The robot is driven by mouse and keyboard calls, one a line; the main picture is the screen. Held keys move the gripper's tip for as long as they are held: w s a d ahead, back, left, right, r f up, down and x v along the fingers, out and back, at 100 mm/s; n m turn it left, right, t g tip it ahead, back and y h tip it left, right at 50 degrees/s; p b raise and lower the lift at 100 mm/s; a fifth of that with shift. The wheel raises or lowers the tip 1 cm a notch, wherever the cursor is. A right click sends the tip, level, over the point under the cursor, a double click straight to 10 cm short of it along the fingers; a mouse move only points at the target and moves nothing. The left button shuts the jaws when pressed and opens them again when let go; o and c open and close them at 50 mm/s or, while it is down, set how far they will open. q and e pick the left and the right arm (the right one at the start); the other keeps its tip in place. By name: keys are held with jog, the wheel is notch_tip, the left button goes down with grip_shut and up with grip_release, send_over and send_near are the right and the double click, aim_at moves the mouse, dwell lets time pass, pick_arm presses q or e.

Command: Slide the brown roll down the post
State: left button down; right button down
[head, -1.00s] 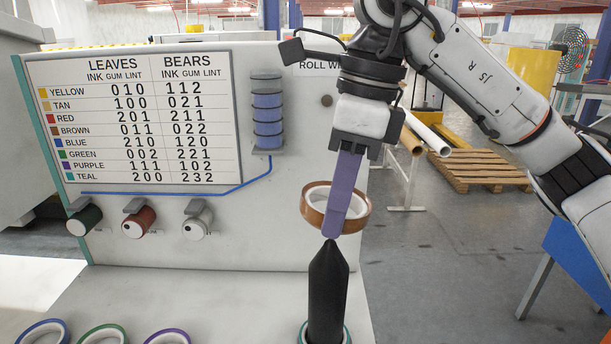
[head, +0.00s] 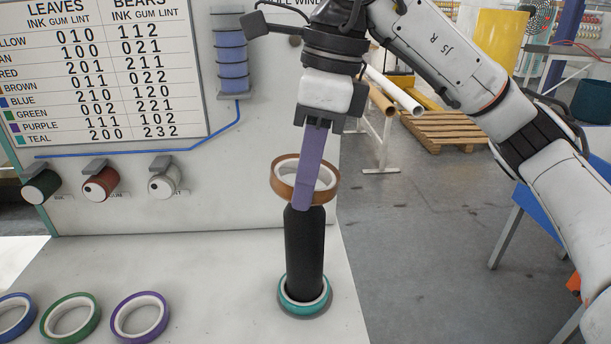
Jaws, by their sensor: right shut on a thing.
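The brown roll (head: 280,188) is a tape ring with a pale inner core, in the middle of the head view. My right gripper (head: 308,195) is shut on the near side of its rim, with one purple finger seen in front. The black post (head: 304,248) stands upright right below the roll. Its pointed tip is hidden behind the roll and finger, so the roll appears to be at the tip, though I cannot see the tip inside it. A teal roll (head: 289,304) lies around the foot of the post. My left gripper is out of view.
Blue (head: 14,318), green (head: 70,318) and purple (head: 140,318) rolls lie on the bench at front left. A panel with a chart (head: 105,75) and several knobs stands behind. The bench's right edge is close to the post, with open floor beyond.

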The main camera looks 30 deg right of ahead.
jog(key=shift+f, duration=0.45)
jog(key=c, duration=1.7)
grip_release()
jog(key=shift+c, duration=0.2)
notch_tip(320, 180, up, 10)
jog(key=d+p, duration=0.1)
jog(key=p, duration=0.1)
jog(key=shift+s+d+p, duration=0.3)
jog(key=shift+s+d, duration=0.05)
jog(key=shift+s, duration=0.05)
